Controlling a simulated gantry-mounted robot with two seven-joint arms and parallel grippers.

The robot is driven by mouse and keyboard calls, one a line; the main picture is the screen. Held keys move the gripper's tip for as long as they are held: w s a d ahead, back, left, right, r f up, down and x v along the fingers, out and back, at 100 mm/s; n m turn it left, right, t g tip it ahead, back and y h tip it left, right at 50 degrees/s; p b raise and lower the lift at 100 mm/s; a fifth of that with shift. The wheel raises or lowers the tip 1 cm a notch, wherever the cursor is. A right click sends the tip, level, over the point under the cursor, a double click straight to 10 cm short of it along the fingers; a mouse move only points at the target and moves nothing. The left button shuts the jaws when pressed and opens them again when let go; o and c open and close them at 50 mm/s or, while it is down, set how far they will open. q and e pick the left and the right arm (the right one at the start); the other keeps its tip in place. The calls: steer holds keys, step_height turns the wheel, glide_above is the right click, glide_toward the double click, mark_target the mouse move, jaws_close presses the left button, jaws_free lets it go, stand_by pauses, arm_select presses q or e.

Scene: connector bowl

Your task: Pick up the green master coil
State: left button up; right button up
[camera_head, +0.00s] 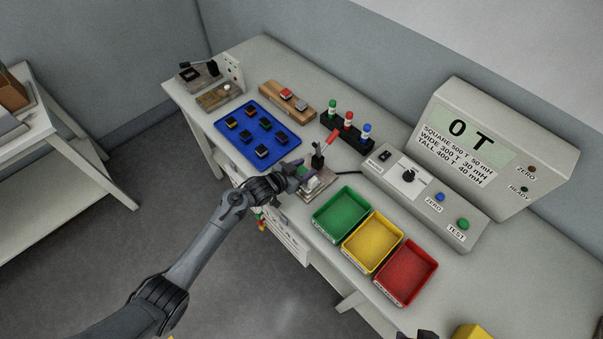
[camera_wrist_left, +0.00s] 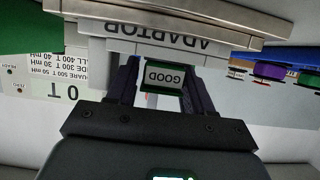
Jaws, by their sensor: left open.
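A green piece with a pale label reading GOOD (camera_wrist_left: 165,77) sits at a pale block marked ADAPTOR (camera_wrist_left: 160,45) and looks like the green master coil. My left gripper (camera_wrist_left: 160,85) is open, with its two purple fingers on either side of this piece. I cannot tell whether they touch it. In the head view my left gripper (camera_head: 302,174) is at the small fixture with the red lever (camera_head: 329,137), and a pale and green piece (camera_head: 312,184) shows beside it. Only a dark tip, perhaps of my right gripper (camera_head: 416,334), shows at the bottom edge.
A rack (camera_head: 353,139) holds green, red and blue topped pieces behind the fixture. A blue tray (camera_head: 229,140) with several dark coils is to its left. Green (camera_head: 341,214), yellow (camera_head: 373,241) and red (camera_head: 406,272) bins stand to its right. The tester (camera_head: 500,150) is at the back.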

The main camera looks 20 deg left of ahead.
arm_select(q)
steer(key=c, duration=0.8)
steer(key=shift+o, duration=0.2)
